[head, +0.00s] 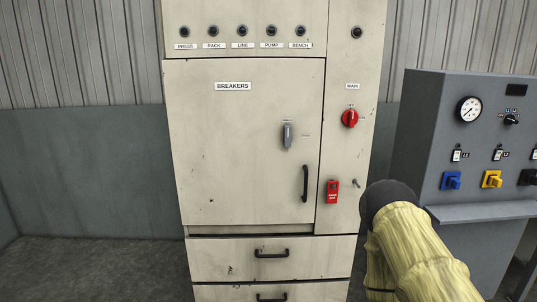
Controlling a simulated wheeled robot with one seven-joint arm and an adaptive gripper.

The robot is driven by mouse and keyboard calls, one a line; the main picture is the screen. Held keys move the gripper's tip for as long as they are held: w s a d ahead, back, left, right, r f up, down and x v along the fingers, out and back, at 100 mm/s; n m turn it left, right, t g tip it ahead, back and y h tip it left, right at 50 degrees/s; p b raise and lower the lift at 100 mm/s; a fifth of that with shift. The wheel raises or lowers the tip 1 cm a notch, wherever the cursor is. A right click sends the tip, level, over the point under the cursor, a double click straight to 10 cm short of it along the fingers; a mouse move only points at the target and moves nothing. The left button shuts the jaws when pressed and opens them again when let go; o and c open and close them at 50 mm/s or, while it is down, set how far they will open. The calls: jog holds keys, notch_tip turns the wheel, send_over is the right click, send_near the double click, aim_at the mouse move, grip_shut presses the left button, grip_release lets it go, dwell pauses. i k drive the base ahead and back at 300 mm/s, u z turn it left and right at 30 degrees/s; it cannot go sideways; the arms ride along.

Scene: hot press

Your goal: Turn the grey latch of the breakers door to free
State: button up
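The breakers door (230,160) is a cream panel on the cabinet, labelled BREAKERS, and it looks shut. Its grey latch (287,135) stands upright on the right part of the door, with small labels above and to its right that are too small to read. A black door handle (305,183) is below and to the right of the latch. My arm comes in at the lower right in a yellow sleeve with a dark end. The gripper's fingers do not show. The arm is to the right of the cabinet door and apart from the latch.
A red MAIN switch (350,118), a red tag (333,192) and a small metal peg (356,184) are right of the door. Drawers (225,258) are below. A grey control console (470,165) with a gauge stands at right. Floor at left is clear.

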aim_at(288, 129)
jog(key=k, duration=1.1)
jog(key=u, duration=0.75)
jog(key=i, duration=1.7)
jog(key=z, duration=0.75)
